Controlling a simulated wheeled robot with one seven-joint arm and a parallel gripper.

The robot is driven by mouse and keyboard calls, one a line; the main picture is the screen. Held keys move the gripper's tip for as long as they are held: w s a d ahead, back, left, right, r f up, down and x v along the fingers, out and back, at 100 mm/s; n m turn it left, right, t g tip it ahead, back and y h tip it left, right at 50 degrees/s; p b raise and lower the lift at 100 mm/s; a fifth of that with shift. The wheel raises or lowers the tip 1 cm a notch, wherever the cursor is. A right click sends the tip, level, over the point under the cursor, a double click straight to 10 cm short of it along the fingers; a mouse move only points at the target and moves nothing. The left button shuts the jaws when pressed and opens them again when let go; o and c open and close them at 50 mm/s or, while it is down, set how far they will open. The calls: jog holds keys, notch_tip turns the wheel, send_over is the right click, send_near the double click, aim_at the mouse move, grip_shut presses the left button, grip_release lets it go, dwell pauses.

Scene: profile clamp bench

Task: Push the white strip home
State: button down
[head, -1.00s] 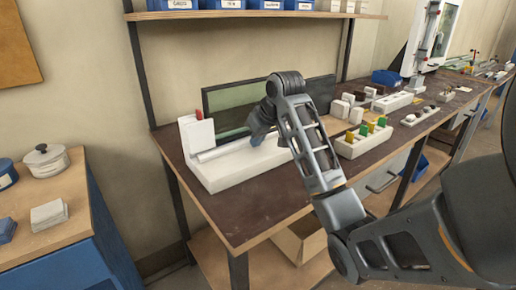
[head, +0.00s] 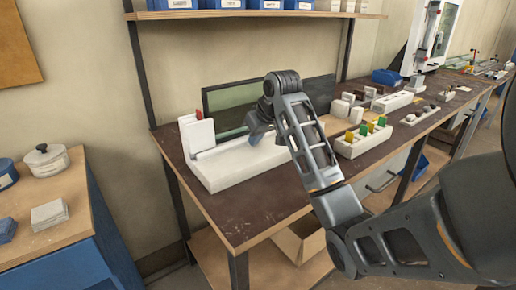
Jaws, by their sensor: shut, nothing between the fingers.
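A long white block (head: 245,172) lies on the dark bench top (head: 262,212), with an upright white end piece (head: 198,135) at its left end. A small red part (head: 199,114) tops that end piece. A pale strip (head: 222,146) seems to lie along the block's top, hard to tell from the white block. My gripper (head: 254,137) is over the block, right of the strip's visible part. It is shut with nothing in it. My arm hides the block's right end, and I cannot tell whether the fingertips touch the strip.
A white tray (head: 352,151) with yellow and green pieces stands right of my arm. A dark panel (head: 232,108) stands behind the block. A shelf with blue bins (head: 229,4) hangs above. The bench front left of my arm is clear.

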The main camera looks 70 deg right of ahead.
jog(key=shift+s, duration=0.1)
dwell(0.3)
jog(key=shift+s+a+p, duration=0.5)
jog(key=shift+s+p, duration=0.1)
jog(key=shift+s, duration=0.1)
notch_tip(320, 180, up, 8)
jog(key=p, duration=0.8)
dwell(0.5)
